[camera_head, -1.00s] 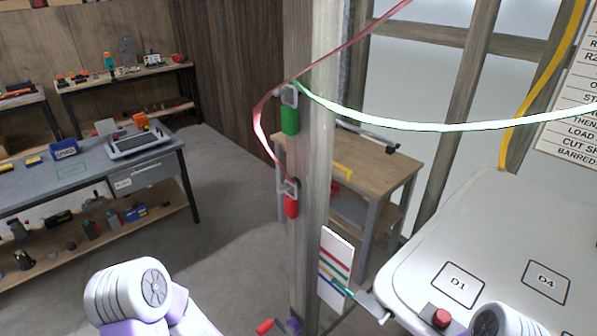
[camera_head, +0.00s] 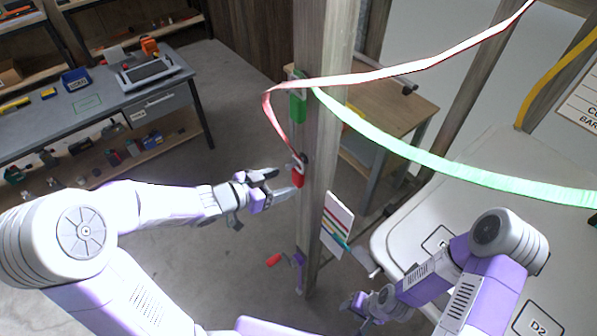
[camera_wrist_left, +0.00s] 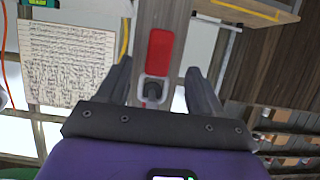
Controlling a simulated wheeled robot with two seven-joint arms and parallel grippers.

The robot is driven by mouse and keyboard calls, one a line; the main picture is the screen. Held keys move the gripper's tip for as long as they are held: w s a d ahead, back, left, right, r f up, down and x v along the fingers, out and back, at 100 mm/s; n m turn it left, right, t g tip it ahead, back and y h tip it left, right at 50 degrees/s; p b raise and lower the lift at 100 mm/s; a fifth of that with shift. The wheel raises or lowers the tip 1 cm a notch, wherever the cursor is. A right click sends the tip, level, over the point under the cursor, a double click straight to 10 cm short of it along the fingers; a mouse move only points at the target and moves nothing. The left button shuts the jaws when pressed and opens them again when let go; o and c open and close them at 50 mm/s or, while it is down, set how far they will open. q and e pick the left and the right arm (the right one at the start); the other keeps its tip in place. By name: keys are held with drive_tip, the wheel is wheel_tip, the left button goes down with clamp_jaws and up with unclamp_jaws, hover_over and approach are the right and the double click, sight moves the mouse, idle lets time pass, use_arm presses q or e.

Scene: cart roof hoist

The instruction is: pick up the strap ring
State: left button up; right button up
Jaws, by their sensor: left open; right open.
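The red strap ring (camera_head: 298,178), a metal ring with a red grip on the red strap's lower end, hangs on the wooden post (camera_head: 318,130). In the left wrist view the red grip (camera_wrist_left: 159,52) and the ring around a dark peg (camera_wrist_left: 152,90) lie between my fingers. My left gripper (camera_head: 283,182) is open, with its fingertips close to the red grip; contact cannot be told. A second ring with a green grip (camera_head: 298,106) hangs higher on the post, with a green strap (camera_head: 420,158). My right gripper (camera_head: 352,303) is open and empty, low near the post.
A striped card (camera_head: 337,222) is on the post's right side. A red-handled crank (camera_head: 275,260) sticks out low on the post. A pale panel (camera_head: 395,235) fills the right. A workbench (camera_head: 45,115) stands back left, with clear floor before it.

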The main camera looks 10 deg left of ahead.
sight(294, 176)
use_arm(q)
drive_tip(key=x, duration=0.5)
drive_tip(key=shift+d+r, duration=0.15)
drive_tip(key=c, duration=1.1)
drive_tip(key=shift+r, duration=0.1)
